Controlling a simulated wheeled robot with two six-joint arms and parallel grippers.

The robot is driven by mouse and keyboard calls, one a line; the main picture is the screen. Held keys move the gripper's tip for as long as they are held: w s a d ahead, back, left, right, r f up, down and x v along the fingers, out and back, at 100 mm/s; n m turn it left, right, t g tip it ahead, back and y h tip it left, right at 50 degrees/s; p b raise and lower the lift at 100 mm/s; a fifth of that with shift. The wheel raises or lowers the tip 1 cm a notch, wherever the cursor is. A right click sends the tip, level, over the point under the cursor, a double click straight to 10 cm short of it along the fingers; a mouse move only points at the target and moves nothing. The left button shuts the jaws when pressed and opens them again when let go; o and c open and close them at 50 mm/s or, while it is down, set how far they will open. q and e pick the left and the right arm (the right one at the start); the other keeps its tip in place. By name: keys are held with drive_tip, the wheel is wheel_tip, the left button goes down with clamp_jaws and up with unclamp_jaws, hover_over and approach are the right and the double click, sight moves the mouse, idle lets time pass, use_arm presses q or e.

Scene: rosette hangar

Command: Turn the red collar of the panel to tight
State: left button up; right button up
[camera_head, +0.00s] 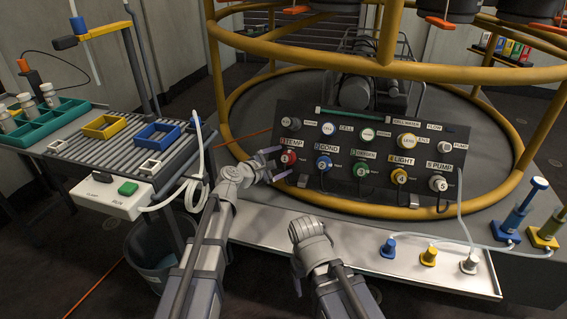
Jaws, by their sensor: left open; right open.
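The dark tilted panel (340,140) stands on the round platform and carries a row of numbered coloured collars. The red collar (289,158), marked 1 under the TEMP label, is at the left end of that row. My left gripper (277,164) is open just left of the red collar, with its fingers pointing at it. I cannot tell whether they touch it. Whether the collar is tight cannot be read from here. My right gripper (298,283) is open, low in front of the metal tray and away from the panel. Its fingers are mostly hidden.
Blue (324,163), green (361,169), yellow (399,177) and grey (438,184) collars sit right of the red one. Yellow rails (300,54) ring the platform. The metal tray (290,232) below holds small coloured plugs. A slatted bench (125,140) is at left.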

use_arm(q)
drive_tip(key=shift+x, duration=0.85)
drive_tip(key=shift+c, duration=0.2)
drive_tip(key=c, duration=1.3)
